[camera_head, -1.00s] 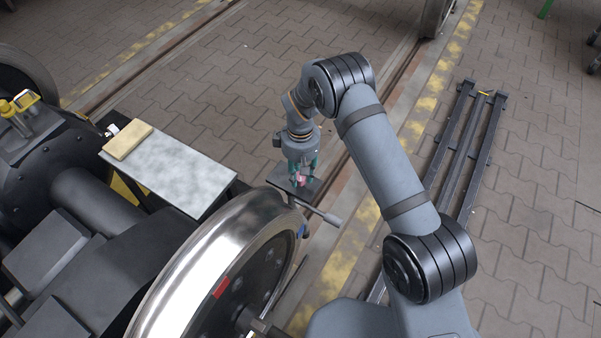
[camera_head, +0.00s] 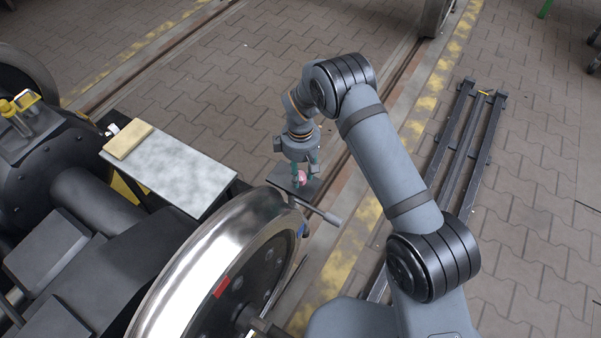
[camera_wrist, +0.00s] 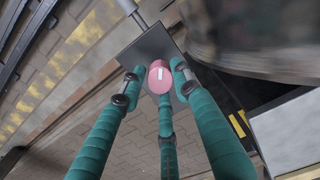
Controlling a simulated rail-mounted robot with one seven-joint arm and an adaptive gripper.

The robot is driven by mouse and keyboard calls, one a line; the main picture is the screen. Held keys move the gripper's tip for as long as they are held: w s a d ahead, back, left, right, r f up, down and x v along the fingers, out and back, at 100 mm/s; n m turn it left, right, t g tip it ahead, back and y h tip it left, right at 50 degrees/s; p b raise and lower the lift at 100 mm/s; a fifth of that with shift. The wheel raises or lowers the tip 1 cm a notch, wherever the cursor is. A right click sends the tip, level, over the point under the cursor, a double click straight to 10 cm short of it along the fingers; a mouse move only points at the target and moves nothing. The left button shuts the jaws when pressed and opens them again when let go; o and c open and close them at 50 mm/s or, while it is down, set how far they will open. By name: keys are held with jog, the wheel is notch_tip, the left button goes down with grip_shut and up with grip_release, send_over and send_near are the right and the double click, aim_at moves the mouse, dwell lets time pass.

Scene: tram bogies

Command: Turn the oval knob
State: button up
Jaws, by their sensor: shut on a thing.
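The oval knob (camera_wrist: 160,79) is pink with a short white mark on its top face. It sits on a dark flat plate (camera_wrist: 150,53). In the head view the knob (camera_head: 299,177) shows as a small pink spot under my gripper. My gripper (camera_wrist: 157,92) has three teal fingers placed around the knob, and it is shut on it. In the head view my gripper (camera_head: 303,175) points down at the plate, just beyond the wheel rim. In the wrist view the white mark runs nearly upright. Exact finger contact is hard to see.
A large shiny wheel (camera_head: 190,275) stands close beside the plate. A grey rod with a handle (camera_head: 327,214) sticks out from the plate. A grey table (camera_head: 180,172) with a tan block (camera_head: 128,139) is at the left. Dark rails (camera_head: 470,150) lie on the paving at right.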

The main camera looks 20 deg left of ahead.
aim_at(301, 175)
jog(key=o, duration=1.2)
jog(key=shift+c, duration=0.2)
notch_tip(301, 175, up, 12)
notch_tip(301, 175, down, 12)
jog(key=shift+f, duration=0.1)
dwell(0.4)
